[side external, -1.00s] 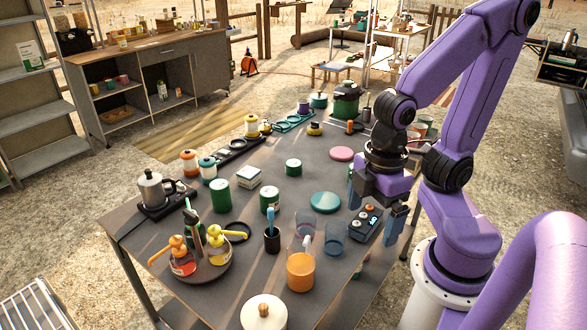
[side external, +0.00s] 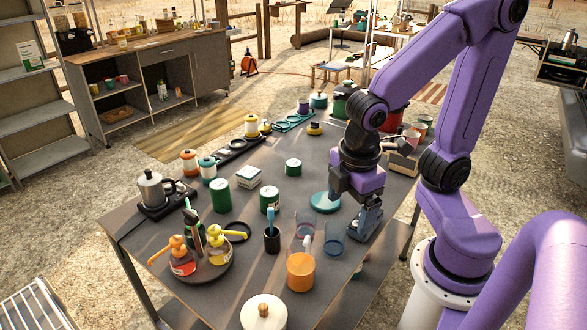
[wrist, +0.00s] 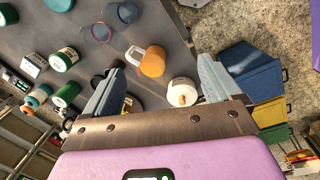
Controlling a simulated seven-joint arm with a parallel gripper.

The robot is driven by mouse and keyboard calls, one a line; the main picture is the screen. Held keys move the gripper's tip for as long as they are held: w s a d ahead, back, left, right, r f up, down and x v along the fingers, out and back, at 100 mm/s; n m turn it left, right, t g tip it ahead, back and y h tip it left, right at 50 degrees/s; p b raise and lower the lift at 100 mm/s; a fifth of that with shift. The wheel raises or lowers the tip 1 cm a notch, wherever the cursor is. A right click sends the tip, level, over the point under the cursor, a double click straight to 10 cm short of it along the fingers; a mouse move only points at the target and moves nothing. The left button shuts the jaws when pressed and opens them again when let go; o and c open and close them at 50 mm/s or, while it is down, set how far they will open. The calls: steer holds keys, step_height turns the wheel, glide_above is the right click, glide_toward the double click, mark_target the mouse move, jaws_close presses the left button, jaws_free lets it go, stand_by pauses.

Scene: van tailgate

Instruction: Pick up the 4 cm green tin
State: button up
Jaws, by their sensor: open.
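Three green tins stand on the dark table in the side external view. The one at the back (side external: 293,168) looks smallest. A labelled one (side external: 270,200) stands nearer, and a taller one (side external: 219,196) is left of it. My gripper (side external: 350,216) is open and empty above the table's right side, right of all three tins. Its fingers also show in the wrist view (wrist: 158,86), with no tin between them.
A teal disc (side external: 322,202) lies just left of my gripper. Clear glasses (side external: 304,226), an orange mug (side external: 300,272), a black cup with a brush (side external: 272,240) and a white lidded pot (side external: 263,314) stand in front. A white box (side external: 247,177) lies between the tins. Bare table surrounds the back tin.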

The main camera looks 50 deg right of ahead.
steer(key=w+d+f+n+t+h, duration=0.1)
steer(key=w+d+f+h, duration=0.15)
steer(key=w, duration=0.95)
steer(key=n+h, duration=0.6)
steer(key=h, duration=0.4)
glide_above(290, 166)
steer(key=a, duration=0.5)
step_height(290, 166, down, 9)
steer(key=f, duration=0.5)
steer(key=d+f, duration=0.1)
steer(key=f, duration=0.2)
steer(key=shift+s, duration=0.35)
steer(key=shift+x, duration=3.5)
steer(key=c, duration=1.1)
